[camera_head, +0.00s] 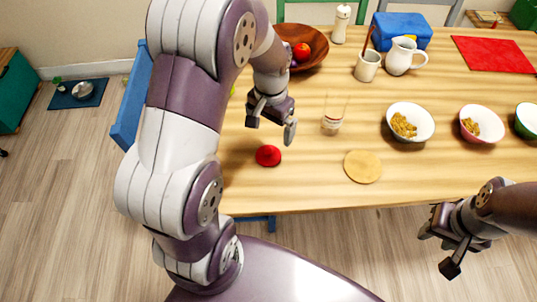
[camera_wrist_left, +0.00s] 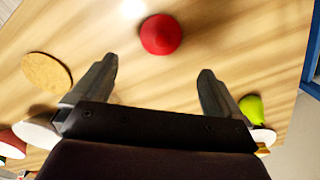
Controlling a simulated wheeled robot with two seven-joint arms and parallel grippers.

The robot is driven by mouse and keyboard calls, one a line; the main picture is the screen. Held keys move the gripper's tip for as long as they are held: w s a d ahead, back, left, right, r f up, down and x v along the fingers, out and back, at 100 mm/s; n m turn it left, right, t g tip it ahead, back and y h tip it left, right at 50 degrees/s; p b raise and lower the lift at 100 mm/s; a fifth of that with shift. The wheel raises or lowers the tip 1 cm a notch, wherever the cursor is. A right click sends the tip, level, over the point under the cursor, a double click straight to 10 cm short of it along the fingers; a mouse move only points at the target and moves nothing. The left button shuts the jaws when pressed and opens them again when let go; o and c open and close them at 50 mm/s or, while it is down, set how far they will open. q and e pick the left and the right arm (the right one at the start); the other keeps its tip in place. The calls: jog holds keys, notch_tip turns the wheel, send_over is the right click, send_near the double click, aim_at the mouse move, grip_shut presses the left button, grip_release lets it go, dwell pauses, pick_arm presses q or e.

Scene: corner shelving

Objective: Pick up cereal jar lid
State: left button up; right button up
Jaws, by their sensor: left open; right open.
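A small red domed piece, seemingly the cereal jar lid (camera_head: 268,155), lies on the wooden table near its front left. A clear jar with a label (camera_head: 332,120) stands to its right and farther back. My left gripper (camera_head: 271,126) is open and empty above the table, apart from the lid. In the left wrist view the red lid (camera_wrist_left: 161,34) shows beyond the gap between the open fingers (camera_wrist_left: 155,78), near the top. My right gripper (camera_head: 441,246) is open and empty off the table's front edge at the right.
A round cork mat (camera_head: 362,167) lies right of the lid. Cereal bowls (camera_head: 410,123) (camera_head: 481,124) stand farther right. A wooden fruit bowl (camera_head: 305,50), mug (camera_head: 367,65) and white pitcher (camera_head: 404,56) are behind. A green pear (camera_wrist_left: 252,107) shows in the left wrist view.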

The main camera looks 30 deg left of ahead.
aim_at(270, 149)
pick_arm(q)
notch_tip(270, 149, down, 9)
jog(key=shift+s+f+b, duration=0.1)
jog(key=shift+s+b, duration=0.05)
jog(key=shift+b, duration=0.35)
jog(key=c, duration=1.1)
